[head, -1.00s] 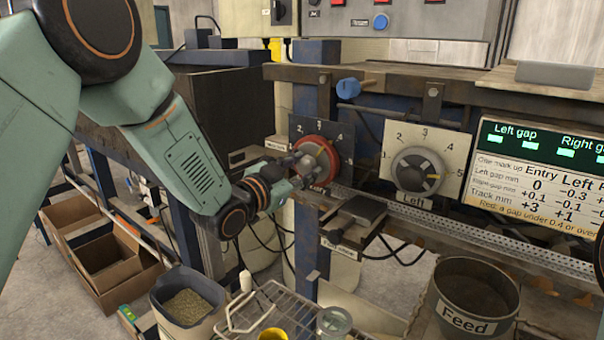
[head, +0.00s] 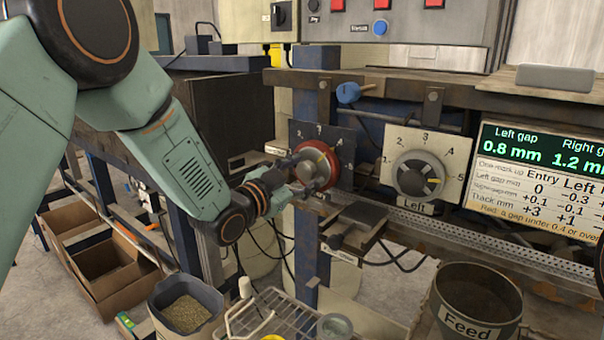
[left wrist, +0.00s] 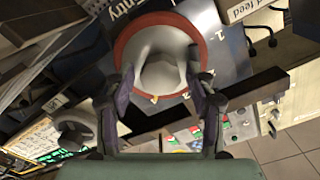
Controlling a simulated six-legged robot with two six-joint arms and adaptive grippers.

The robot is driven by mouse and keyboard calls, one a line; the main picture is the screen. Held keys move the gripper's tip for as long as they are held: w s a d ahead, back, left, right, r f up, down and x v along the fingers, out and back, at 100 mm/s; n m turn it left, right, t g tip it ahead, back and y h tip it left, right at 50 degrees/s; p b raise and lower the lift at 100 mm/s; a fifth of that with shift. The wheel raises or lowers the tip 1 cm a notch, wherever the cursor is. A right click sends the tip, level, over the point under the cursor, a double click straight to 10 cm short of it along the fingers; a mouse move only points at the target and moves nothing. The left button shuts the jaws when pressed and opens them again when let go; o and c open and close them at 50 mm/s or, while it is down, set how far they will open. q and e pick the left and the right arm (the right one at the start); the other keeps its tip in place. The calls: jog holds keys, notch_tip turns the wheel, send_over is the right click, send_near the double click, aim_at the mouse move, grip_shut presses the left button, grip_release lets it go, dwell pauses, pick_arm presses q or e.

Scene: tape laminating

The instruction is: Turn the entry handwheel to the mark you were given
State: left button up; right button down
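The entry handwheel (head: 318,165) has a red rim and a grey centre, in front of a dark plate with pale numbers. In the left wrist view its red rim (left wrist: 127,50) and grey raised grip (left wrist: 160,75) face me. My left gripper (head: 297,175) is at the wheel's face. In the left wrist view my left gripper (left wrist: 162,98) is open, a finger on each side of the grip, with gaps showing. The fingers and arm hide part of the wheel, so its exact reading is unclear. My right gripper is not in view.
The Left dial (head: 418,175) is right of the wheel. The display panel (head: 540,180) reads left gap 0.8 mm and right gap 1.2 mm. Below are a small dark-topped block (head: 357,218), a wire rack (head: 275,312) and the Feed pot (head: 470,300).

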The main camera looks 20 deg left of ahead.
pick_arm(q)
jog(key=shift+o, duration=0.2)
jog(key=v, duration=1.2)
jog(key=shift+r, duration=0.1)
dwell(0.3)
